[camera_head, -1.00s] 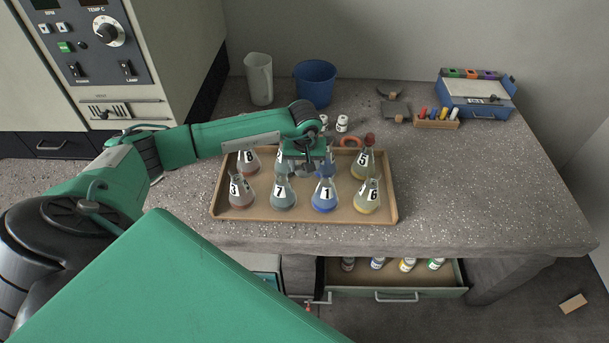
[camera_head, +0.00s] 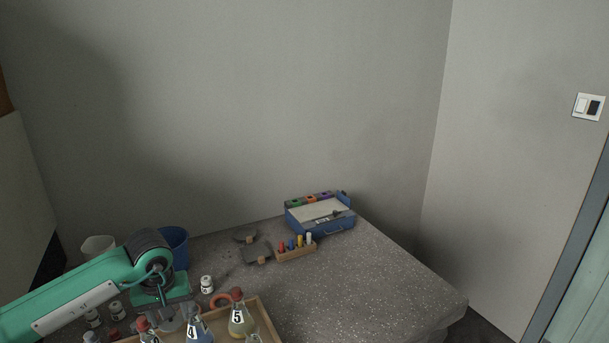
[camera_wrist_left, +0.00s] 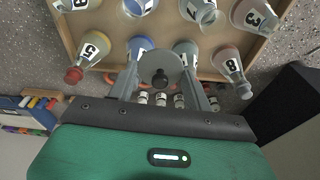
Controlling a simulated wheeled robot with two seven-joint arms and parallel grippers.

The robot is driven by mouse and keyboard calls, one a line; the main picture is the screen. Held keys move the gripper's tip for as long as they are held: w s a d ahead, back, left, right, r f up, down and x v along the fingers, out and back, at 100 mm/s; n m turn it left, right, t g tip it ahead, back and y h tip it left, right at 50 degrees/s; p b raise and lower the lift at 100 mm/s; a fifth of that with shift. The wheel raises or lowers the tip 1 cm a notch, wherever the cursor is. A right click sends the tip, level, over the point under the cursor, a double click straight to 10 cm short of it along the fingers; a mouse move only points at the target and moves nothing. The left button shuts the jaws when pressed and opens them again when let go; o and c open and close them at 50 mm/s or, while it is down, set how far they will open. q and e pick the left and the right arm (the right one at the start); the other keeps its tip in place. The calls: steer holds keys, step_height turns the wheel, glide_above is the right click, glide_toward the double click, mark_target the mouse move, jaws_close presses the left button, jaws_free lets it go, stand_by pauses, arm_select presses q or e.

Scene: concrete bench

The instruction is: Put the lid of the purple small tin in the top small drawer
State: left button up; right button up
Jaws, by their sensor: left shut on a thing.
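My left gripper (camera_head: 170,312) is low over the back of the wooden tray of flasks. No small drawer shows in the views now. My right gripper is not in view.
White jars (camera_head: 206,284), a blue bucket (camera_head: 174,247), a rack of coloured pegs (camera_head: 296,252) and a blue box (camera_head: 322,222) stand behind. The bench's right side is clear.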

arm_select(q)
steer(key=s+d+r+m+h+p, duration=0.1)
steer(key=s+d+m+p, duration=0.3)
steer(key=s+d, duration=0.7)
steer(key=shift+s+d+m, duration=0.4)
steer(key=shift+d+m, duration=0.3)
steer(key=shift+d, duration=0.05)
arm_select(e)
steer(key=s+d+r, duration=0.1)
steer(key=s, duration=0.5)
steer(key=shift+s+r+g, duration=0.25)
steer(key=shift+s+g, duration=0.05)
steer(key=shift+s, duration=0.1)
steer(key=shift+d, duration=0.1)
